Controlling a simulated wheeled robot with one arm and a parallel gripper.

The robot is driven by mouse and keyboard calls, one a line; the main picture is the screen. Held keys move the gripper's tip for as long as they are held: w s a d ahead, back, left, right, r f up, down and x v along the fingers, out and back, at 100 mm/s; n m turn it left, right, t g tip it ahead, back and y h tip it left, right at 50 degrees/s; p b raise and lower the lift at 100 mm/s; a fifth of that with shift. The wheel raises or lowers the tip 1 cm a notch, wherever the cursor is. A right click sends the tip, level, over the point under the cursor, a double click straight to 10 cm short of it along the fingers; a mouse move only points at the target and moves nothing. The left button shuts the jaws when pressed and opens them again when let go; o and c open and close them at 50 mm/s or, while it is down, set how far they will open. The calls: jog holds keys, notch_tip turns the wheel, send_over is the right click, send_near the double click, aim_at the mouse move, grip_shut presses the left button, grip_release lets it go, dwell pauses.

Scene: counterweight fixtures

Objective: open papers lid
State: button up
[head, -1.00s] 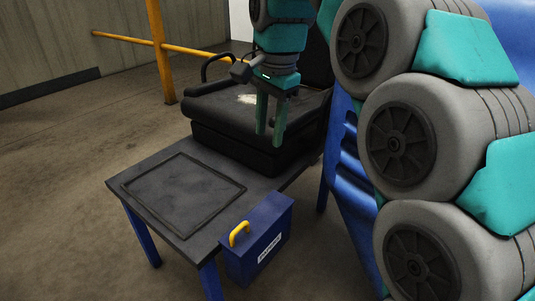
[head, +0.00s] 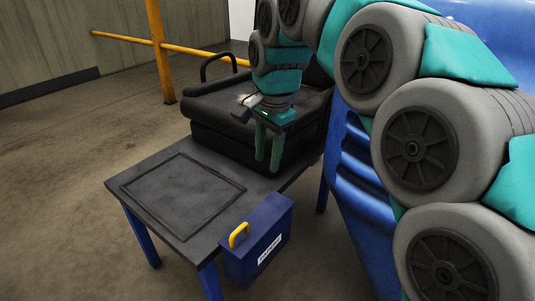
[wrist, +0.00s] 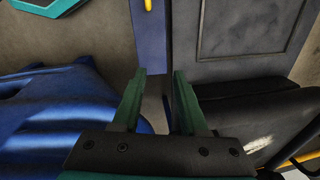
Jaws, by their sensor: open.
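A blue box (head: 262,257) with a white label, its print too small to read, is fixed at the near right side of a dark table. A yellow handle (head: 239,234) stands on its top, which looks closed. In the wrist view the blue box (wrist: 149,45) shows beyond my fingertips, with part of the yellow handle (wrist: 148,4) at the top edge. My gripper (head: 266,165) is open and empty, fingers pointing down in front of the black seat, behind the box and apart from it. Its two green fingers also show in the wrist view (wrist: 159,78).
The tabletop (head: 183,190) is bare with a raised rectangular rim. A black seat (head: 212,112) with an armrest stands behind it. A blue moulded body (head: 355,185) lies right of the table. Yellow rails (head: 200,53) stand at the back. The floor at left is clear.

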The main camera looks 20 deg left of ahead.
grip_shut()
dwell(1.1)
jog(key=c, duration=0.6)
grip_release()
jog(key=o, duration=0.7)
notch_tip(320, 180, up, 8)
jog(key=shift+s+d, duration=0.3)
jog(key=shift+d, duration=0.1)
jog(key=shift+f, duration=0.1)
